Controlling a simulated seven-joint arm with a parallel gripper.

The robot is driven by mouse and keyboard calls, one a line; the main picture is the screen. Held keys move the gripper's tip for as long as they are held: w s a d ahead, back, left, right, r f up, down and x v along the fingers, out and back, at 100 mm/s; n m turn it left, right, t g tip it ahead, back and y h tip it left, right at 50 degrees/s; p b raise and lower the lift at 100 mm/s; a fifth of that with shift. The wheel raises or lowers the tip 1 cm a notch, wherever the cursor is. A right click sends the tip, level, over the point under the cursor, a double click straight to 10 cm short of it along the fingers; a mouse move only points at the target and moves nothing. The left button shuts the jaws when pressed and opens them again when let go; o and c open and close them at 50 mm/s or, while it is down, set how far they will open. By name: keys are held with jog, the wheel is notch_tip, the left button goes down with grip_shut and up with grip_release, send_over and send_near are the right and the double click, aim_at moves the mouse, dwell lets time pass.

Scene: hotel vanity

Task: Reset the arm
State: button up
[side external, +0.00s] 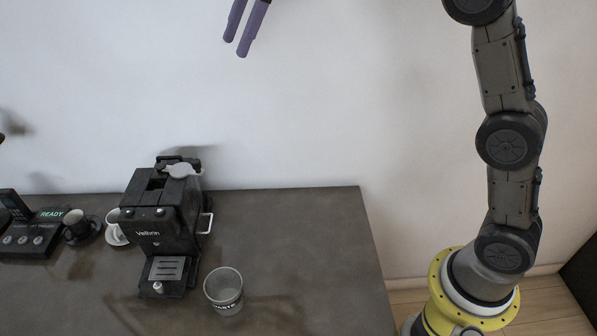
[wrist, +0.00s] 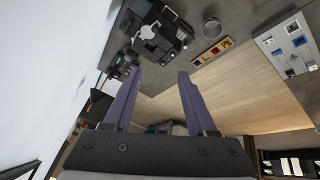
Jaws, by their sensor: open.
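My gripper (side external: 246,27) is at the top of the side external view, high above the counter, with two purple fingers pointing down. In the wrist view my gripper (wrist: 158,82) shows its fingers wide apart, with nothing between them. It is open and touches nothing. The rest of the hand is cut off by the top edge of the side external view.
A black coffee machine (side external: 160,225) stands on the grey counter (side external: 320,240), with a waste cup (side external: 224,290) at its front right. A dark cup (side external: 76,226) and a device reading READY (side external: 35,235) are at left. A small tray (wrist: 213,52) and a white panel (wrist: 287,46) show in the wrist view.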

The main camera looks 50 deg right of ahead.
jog(key=s+d+r+m+t+h, duration=0.1)
jog(key=s+d+m, duration=0.2)
jog(key=s, duration=0.7)
jog(key=s+d+r+m+t+h, duration=0.1)
jog(key=s+d+m, duration=0.15)
jog(key=s, duration=0.75)
jog(key=s+d+f+m+h, duration=0.1)
jog(key=s+d+f+m, duration=0.1)
jog(key=s+f+m, duration=0.3)
jog(key=s+d+f+m+h, duration=0.1)
jog(key=s+d+f+m, duration=0.1)
jog(key=s+f+m, duration=0.3)
jog(key=s+f, duration=0.3)
jog(key=f, duration=0.4)
jog(key=shift+s+d+f, duration=0.15)
jog(key=shift+d+f, duration=0.05)
jog(key=shift+d, duration=0.2)
